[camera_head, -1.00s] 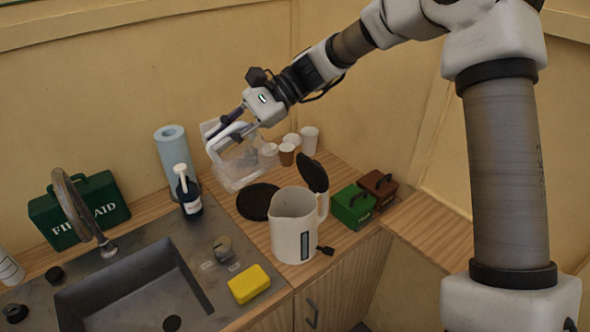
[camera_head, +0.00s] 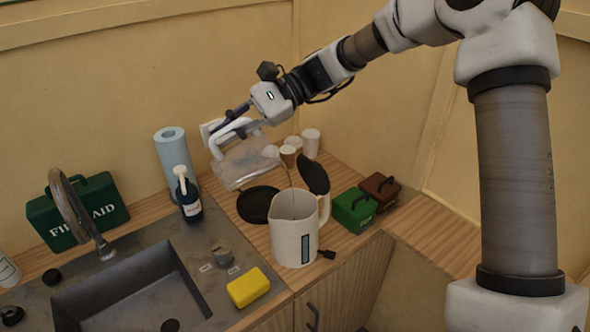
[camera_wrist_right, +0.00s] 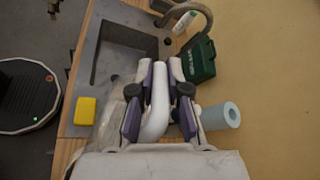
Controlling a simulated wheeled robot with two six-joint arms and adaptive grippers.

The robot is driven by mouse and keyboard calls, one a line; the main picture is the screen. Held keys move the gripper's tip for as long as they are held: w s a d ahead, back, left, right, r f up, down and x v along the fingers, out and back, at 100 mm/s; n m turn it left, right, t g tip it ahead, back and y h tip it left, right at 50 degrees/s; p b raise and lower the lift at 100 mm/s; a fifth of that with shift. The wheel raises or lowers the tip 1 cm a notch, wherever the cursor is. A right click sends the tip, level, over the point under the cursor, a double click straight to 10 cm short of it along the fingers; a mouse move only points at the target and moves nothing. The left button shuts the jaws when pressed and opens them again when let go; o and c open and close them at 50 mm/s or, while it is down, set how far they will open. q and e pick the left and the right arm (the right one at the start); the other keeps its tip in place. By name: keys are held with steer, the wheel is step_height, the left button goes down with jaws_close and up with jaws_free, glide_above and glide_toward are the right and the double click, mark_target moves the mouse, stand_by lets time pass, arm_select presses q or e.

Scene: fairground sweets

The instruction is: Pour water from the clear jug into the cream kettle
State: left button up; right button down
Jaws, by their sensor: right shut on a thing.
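My right gripper (camera_head: 228,122) is shut on the white handle of the clear jug (camera_head: 243,166). The jug is tilted, with its mouth toward the right, and a thin stream of water runs from it down into the kettle. The white handle (camera_wrist_right: 158,100) shows between the fingers in the right wrist view. The cream kettle (camera_head: 294,240) stands upright on the counter, its dark lid (camera_head: 314,174) raised. The water level inside the kettle cannot be made out. My left gripper is not in view.
A round black base (camera_head: 256,205) lies behind the kettle. Paper cups (camera_head: 310,143) stand behind, and green (camera_head: 354,209) and brown (camera_head: 380,188) boxes to the right. A soap bottle (camera_head: 188,195), blue paper roll (camera_head: 170,150), yellow sponge (camera_head: 248,287) and sink (camera_head: 130,295) are left.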

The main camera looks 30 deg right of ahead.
steer(key=shift+d+r+y+b, duration=0.35)
steer(key=shift+r+y+b, duration=0.05)
steer(key=shift+b, duration=0.15)
stand_by(0.6)
steer(key=shift+s+d+r+y, duration=0.15)
steer(key=shift+d+r+y, duration=0.15)
steer(key=shift+d, duration=0.25)
stand_by(0.3)
